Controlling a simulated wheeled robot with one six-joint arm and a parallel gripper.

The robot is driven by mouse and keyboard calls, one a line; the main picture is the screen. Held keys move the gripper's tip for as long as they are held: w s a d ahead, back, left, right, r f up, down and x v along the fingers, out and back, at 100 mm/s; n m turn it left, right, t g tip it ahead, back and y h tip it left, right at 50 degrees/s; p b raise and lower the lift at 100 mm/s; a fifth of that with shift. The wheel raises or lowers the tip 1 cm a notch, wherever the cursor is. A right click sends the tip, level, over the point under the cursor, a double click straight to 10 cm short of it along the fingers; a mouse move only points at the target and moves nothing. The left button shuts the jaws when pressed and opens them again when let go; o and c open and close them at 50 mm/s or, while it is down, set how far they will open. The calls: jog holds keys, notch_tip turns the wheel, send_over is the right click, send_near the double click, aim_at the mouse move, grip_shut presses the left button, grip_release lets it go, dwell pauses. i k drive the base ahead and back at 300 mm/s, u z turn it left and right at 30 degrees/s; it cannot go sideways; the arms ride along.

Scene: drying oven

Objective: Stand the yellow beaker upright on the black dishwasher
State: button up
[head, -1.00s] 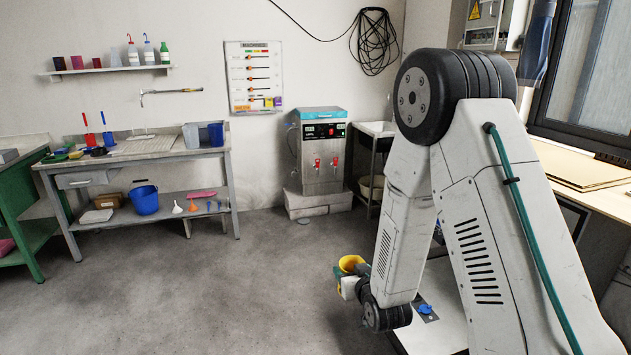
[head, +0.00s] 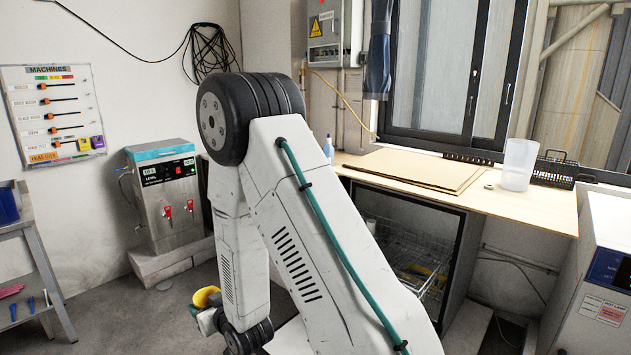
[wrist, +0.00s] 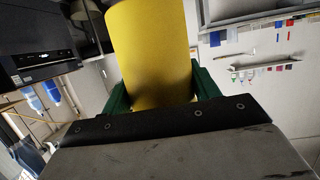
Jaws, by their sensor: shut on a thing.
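The yellow beaker (head: 205,297) is held low in front of my arm in the head view, its open rim facing up and tilted. It fills the upper middle of the wrist view (wrist: 150,50). My gripper (head: 208,318) is shut on it, with a green finger on each side in the wrist view (wrist: 162,88). What looks like the black dishwasher (head: 459,262) stands under the wooden worktop at right, its front open on wire racks. My arm hides part of it. The beaker is well apart from it.
The worktop bears wooden boards (head: 415,170), a clear container (head: 518,164) and a black basket (head: 555,170). A steel machine (head: 165,195) stands by the left wall. A white cabinet (head: 600,290) is at far right. Some grey floor (head: 110,315) is clear at left.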

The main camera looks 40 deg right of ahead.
aim_at(503, 199)
jog(key=z, duration=3.1)
